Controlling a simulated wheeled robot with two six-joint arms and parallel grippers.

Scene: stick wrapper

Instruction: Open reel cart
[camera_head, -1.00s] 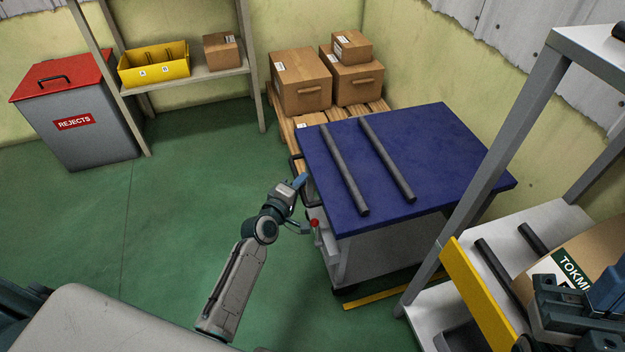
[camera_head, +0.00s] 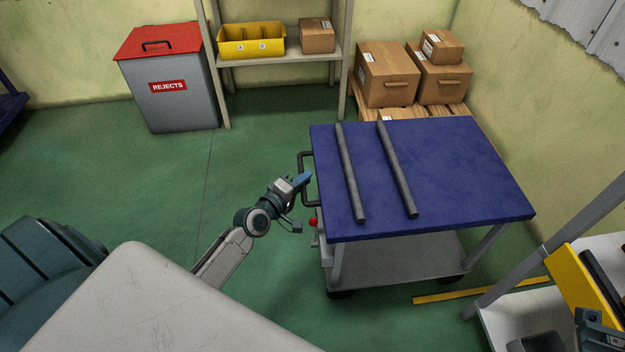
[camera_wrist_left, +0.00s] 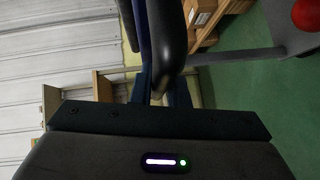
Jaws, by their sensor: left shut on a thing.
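The reel cart (camera_head: 450,185) has a blue top, a grey lower shelf (camera_head: 400,262) and a black handle (camera_head: 303,163) on its left side. My left gripper (camera_head: 304,180) reaches in from the left and is shut on this handle. In the left wrist view the dark handle (camera_wrist_left: 174,45) runs between the fingers (camera_wrist_left: 158,92). A red knob (camera_head: 313,222) sits on the cart's left side below the handle; it also shows in the left wrist view (camera_wrist_left: 306,14). Part of my right gripper (camera_head: 597,328) shows at the lower right edge; its jaws are unclear.
Two dark rods (camera_head: 350,175) (camera_head: 397,170) lie on the cart top. Boxes (camera_head: 388,75) stand on a pallet behind it. A yellow floor strip (camera_head: 480,291) and a grey rack (camera_head: 545,250) are at right. Green floor (camera_head: 215,185) left of the cart is clear.

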